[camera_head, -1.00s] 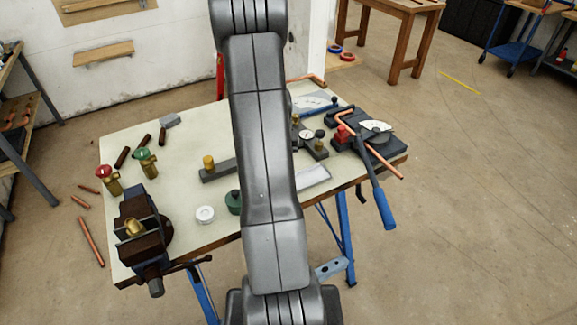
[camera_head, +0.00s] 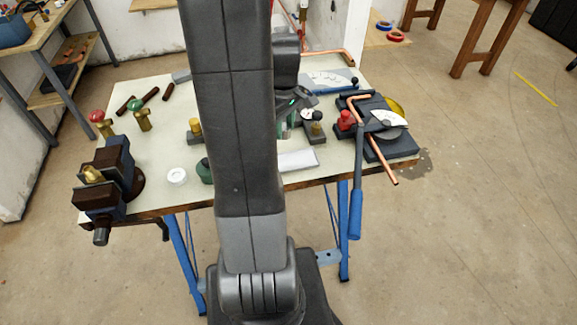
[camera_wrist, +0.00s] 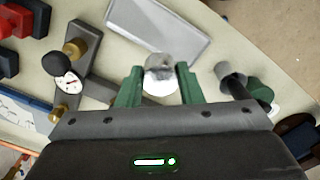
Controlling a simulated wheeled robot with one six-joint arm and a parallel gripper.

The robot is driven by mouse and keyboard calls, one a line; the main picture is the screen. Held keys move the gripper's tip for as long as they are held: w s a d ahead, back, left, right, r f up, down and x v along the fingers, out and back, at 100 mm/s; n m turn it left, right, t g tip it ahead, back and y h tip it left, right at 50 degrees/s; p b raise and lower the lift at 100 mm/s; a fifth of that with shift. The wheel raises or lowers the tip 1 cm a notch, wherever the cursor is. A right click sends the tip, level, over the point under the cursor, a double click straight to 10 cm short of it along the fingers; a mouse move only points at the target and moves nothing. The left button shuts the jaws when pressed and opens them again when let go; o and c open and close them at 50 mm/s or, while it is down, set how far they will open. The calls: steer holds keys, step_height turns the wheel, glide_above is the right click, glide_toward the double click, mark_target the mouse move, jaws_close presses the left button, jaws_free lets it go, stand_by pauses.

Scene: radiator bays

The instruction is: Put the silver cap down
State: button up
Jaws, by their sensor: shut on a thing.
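The silver cap (camera_wrist: 160,80) sits between the green fingers of my gripper (camera_wrist: 160,72) in the wrist view, and the gripper is shut on it. The cap is over the pale bench top (camera_head: 244,178); I cannot tell how high above it. In the head view my arm hides the cap and most of the gripper. A flat grey plate (camera_wrist: 160,20) lies just beyond the cap in the wrist view, and it also shows in the head view (camera_head: 298,160).
A dark fixture with a dial gauge (camera_wrist: 78,80) is left of the gripper. A vise (camera_head: 108,178), valves, a white ring (camera_head: 176,176) and a pipe bender (camera_head: 385,140) stand on the bench.

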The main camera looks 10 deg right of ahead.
mark_target(289, 162)
steer(key=shift+s+d, duration=0.35)
steer(key=shift+s, duration=0.1)
steer(key=shift+s+d+n, duration=0.15)
steer(key=shift+s+n, duration=0.05)
steer(key=shift+n, duration=0.2)
steer(key=shift+f+p, duration=0.35)
steer(key=shift+f, duration=4.5)
steer(key=shift+f, duration=0.15)
steer(key=o, duration=0.7)
steer(key=shift+o, duration=0.7)
